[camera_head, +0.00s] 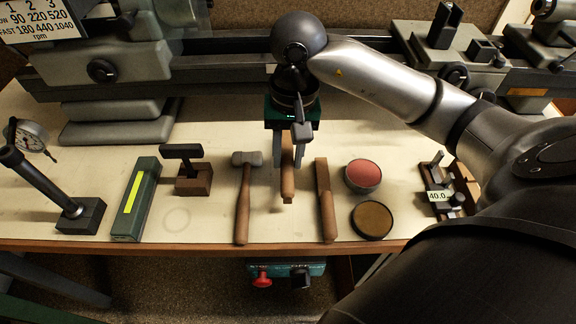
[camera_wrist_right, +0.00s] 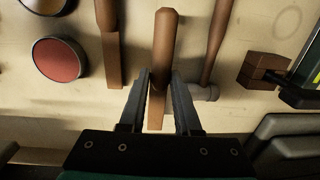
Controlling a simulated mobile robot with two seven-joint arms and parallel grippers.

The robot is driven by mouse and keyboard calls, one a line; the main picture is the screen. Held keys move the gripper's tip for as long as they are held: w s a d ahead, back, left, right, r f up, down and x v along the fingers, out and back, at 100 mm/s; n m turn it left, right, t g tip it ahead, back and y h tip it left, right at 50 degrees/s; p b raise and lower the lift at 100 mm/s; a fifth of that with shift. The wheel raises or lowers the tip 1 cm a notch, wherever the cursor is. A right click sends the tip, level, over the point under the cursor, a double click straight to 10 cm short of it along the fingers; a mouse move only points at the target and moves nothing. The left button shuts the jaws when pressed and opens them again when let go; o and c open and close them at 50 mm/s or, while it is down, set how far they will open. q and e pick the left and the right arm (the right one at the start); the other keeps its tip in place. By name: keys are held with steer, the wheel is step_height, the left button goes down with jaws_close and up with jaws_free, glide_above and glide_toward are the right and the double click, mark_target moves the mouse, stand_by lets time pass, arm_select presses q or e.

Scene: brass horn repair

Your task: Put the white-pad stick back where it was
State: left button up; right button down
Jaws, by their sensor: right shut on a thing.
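My right gripper (camera_head: 290,158) is above the workbench, pointing down, and shut on a brown wooden stick (camera_head: 287,182). In the right wrist view the stick (camera_wrist_right: 163,45) stands between the two fingers (camera_wrist_right: 160,85), its rounded handle end toward the bench's front edge. It looks larger than the neighbouring stick, so it appears to be held above the bench top. I cannot see a white pad on it; its underside is hidden. A second wooden stick (camera_head: 325,200) lies on the bench just to the right, and no white pad shows on it either. My left gripper is not in view.
A mallet (camera_head: 243,200) lies left of the held stick. A red-filled tin (camera_head: 363,175) and a brown-filled tin (camera_head: 372,220) stand to the right. A green box (camera_head: 136,200) and a wooden block tool (camera_head: 187,178) are further left. Lathe parts (camera_head: 105,65) line the back.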

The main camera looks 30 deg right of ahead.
mark_target(289, 158)
step_height(289, 158, down, 3)
steer(key=shift+r, duration=0.1)
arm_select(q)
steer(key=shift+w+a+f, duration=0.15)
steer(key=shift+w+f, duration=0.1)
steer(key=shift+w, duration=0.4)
arm_select(e)
steer(key=shift+f, duration=0.2)
arm_select(q)
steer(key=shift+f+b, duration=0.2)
steer(key=shift+b, duration=0.25)
arm_select(e)
steer(key=shift+f, duration=0.2)
steer(key=c, duration=0.6)
jaws_free()
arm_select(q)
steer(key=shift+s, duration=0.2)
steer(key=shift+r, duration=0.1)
arm_select(e)
steer(key=shift+r, duration=0.1)
